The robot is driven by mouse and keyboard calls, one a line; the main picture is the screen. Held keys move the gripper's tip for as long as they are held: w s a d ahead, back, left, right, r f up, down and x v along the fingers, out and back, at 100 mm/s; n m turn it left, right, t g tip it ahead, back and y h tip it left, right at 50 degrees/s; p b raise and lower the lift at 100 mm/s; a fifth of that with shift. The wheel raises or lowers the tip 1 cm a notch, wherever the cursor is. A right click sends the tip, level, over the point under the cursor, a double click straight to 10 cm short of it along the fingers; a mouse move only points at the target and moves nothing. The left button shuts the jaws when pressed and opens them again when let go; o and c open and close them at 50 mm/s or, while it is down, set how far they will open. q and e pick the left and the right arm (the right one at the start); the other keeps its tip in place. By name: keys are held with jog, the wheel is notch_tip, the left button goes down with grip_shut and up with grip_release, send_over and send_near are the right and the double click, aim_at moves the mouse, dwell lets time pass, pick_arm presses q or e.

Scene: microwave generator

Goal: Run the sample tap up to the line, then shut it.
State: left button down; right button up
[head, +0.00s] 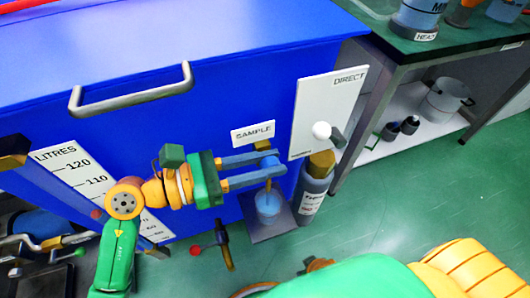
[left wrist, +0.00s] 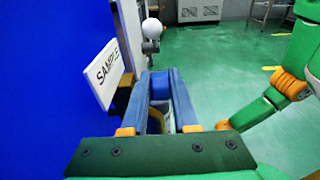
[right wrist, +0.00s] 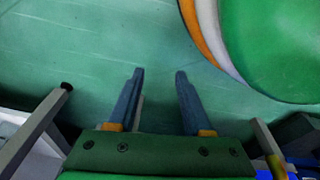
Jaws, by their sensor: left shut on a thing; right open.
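The blue tank carries a white SAMPLE label (head: 253,132), which also shows in the left wrist view (left wrist: 107,73). My left gripper (head: 272,160) is shut on the sample tap just below this label. The fingers hide most of the tap. In the left wrist view a blue piece (left wrist: 160,86) sits between the fingers. A light-blue cup (head: 268,206) stands upright below the tap. A thin brownish strip runs from the tap toward the cup; I cannot tell if it is spout or stream. The cup's line and level are too small to read. My right gripper (right wrist: 160,73) is open and empty above the green floor.
A DIRECT panel (head: 328,110) with a white knob (head: 321,130) is right of the tap, above a grey labelled bottle (head: 311,190). A litres scale (head: 90,185) is on the left. A bench (head: 440,50) with a pot below stands at the right.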

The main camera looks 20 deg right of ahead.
pick_arm(q)
jog(key=y+p, duration=0.1)
jog(key=p, duration=0.1)
jog(key=r+y+p, duration=0.1)
jog(key=y+p, duration=0.1)
jog(key=p, duration=0.1)
jog(key=shift+d+p, duration=0.1)
jog(key=shift+p, duration=0.2)
jog(key=shift+f, duration=0.45)
pick_arm(e)
jog(key=s+d+r, duration=0.2)
jog(key=s+d, duration=0.1)
jog(key=s, duration=0.3)
jog(key=shift+d+r+h, duration=0.15)
jog(key=shift+d+h, duration=0.15)
jog(key=shift+d, duration=0.1)
jog(key=shift+s, duration=0.1)
pick_arm(q)
jog(key=c, duration=1)
grip_release()
jog(key=shift+o, duration=0.2)
jog(key=v, duration=0.7)
jog(key=shift+r, duration=0.2)
jog(key=shift+f, duration=0.1)
pick_arm(e)
jog(key=shift+s, duration=0.15)
